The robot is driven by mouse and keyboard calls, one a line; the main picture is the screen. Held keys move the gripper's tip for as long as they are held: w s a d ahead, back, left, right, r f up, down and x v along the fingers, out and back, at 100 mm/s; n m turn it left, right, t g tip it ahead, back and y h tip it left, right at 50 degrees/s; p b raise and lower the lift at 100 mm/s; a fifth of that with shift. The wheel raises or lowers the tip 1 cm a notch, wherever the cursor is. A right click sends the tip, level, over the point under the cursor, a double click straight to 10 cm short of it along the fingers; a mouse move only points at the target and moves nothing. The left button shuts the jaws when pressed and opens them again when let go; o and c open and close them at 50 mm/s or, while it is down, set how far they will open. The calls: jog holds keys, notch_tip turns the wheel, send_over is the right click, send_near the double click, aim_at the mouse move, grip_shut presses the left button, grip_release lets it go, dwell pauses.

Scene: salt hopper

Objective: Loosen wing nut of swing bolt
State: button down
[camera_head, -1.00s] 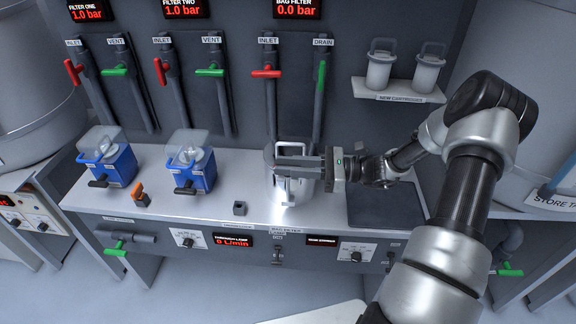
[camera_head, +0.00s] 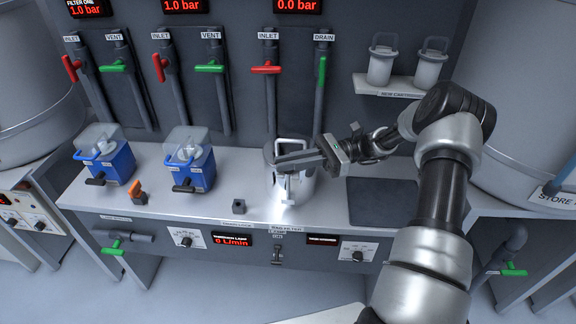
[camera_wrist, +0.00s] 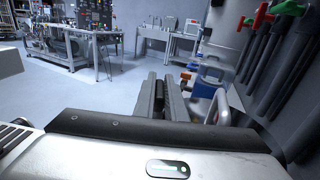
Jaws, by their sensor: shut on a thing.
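The steel bag filter vessel (camera_head: 299,192) stands on the bench under the inlet and drain pipes, with a loop handle on its top. A pale swing bolt (camera_head: 288,187) appears to run down its front side. My gripper (camera_head: 283,161) lies across the vessel's top from the right, fingers pointing left and a little tilted. It also shows in the wrist view (camera_wrist: 163,84), with its fingers close together. It is shut on the wing nut, which the fingers hide; I cannot tell how far the nut is turned.
Two blue filter housings (camera_head: 192,170) with clear covers stand to the left. A small dark block (camera_head: 239,207) and an orange-topped piece (camera_head: 137,192) lie on the bench. A dark mat (camera_head: 382,203) lies to the right. New cartridges (camera_head: 380,63) stand on a wall shelf.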

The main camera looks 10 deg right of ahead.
jog(key=shift+n+g+b, duration=0.4)
jog(key=shift+n+g, duration=0.4)
jog(key=shift+g, duration=0.4)
jog(key=c, duration=1.8)
grip_release()
jog(key=shift+d, duration=0.1)
jog(key=w+d, duration=0.2)
jog(key=d, duration=0.9)
jog(key=shift+w+d+b, duration=0.2)
jog(key=shift+d+b, duration=0.1)
jog(key=shift+b, duration=0.1)
